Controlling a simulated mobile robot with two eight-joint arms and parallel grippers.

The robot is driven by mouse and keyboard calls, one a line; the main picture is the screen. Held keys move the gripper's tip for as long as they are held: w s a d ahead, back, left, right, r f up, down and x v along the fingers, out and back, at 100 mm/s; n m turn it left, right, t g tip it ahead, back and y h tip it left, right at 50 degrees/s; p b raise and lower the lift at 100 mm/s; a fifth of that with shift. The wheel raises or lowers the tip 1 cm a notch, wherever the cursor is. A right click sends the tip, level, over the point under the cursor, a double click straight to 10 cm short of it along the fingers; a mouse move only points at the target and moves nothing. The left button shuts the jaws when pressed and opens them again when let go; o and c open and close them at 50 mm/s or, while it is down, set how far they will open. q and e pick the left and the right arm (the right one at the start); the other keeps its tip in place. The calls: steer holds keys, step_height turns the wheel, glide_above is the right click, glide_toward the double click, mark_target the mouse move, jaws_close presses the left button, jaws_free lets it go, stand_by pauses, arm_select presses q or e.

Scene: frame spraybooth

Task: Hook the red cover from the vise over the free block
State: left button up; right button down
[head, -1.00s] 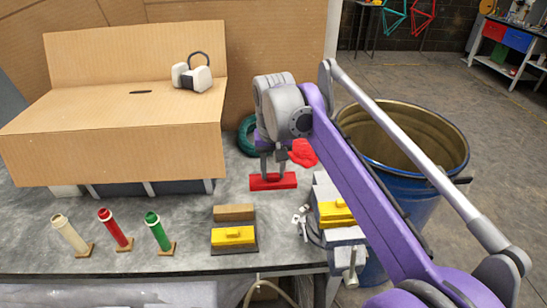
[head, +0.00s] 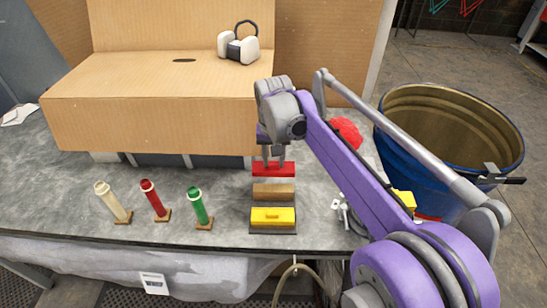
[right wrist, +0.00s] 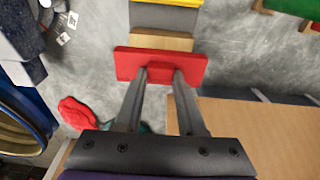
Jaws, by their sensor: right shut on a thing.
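The red cover (head: 273,170) is a flat bar with a raised grip on top. My right gripper (head: 275,158) is shut on that grip. The bare wooden block (head: 273,191), which has no cover on it, lies just in front of the cover, lined up with it. In the right wrist view the red cover (right wrist: 128,65) overlaps the near edge of the wooden block (right wrist: 160,41); whether they touch I cannot tell. The vise is mostly hidden behind my right arm; a yellow part (head: 405,199) shows beside the arm. My left gripper is not in view.
A yellow cover (head: 273,215) sits directly in front of the wooden block. A red cloth (head: 346,131) lies behind my arm. A cardboard box (head: 150,125) stands behind; a blue barrel (head: 440,180) is at right.

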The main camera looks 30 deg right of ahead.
mark_target(273, 163)
steer(key=shift+f+b, duration=0.9)
steer(key=shift+f, duration=1.1)
steer(key=shift+f+b, duration=1.25)
steer(key=shift+f, duration=1.15)
steer(key=shift+c, duration=2.1)
jaws_free()
